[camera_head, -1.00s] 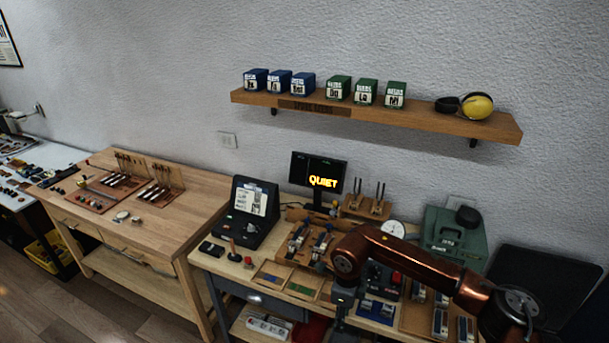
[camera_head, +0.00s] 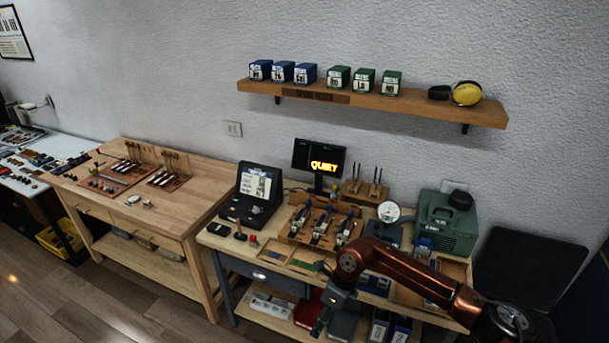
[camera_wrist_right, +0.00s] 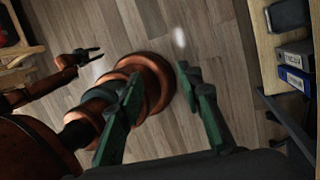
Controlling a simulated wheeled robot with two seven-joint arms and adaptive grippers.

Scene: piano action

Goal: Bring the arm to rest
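My right arm, copper-coloured, comes in from the lower right in the head view and bends down at the bench's front edge. My right gripper (camera_head: 322,318) hangs below the elbow in front of the bench, small and dark there. In the right wrist view its two green fingers (camera_wrist_right: 160,76) stand well apart with nothing between them, over the wooden floor. My left gripper (camera_wrist_right: 88,57) shows at the left of the right wrist view, at the end of a copper arm. Its jaws look parted and empty. The left arm is not in the head view.
The workbench (camera_head: 215,238) carries a tool rack (camera_head: 320,228), a small screen (camera_head: 318,160), a gauge (camera_head: 388,211) and a green case (camera_head: 447,222). Binders (camera_wrist_right: 293,78) stand on its lower shelf. A wooden table (camera_head: 100,193) is at left. Floor (camera_head: 150,310) is clear in front.

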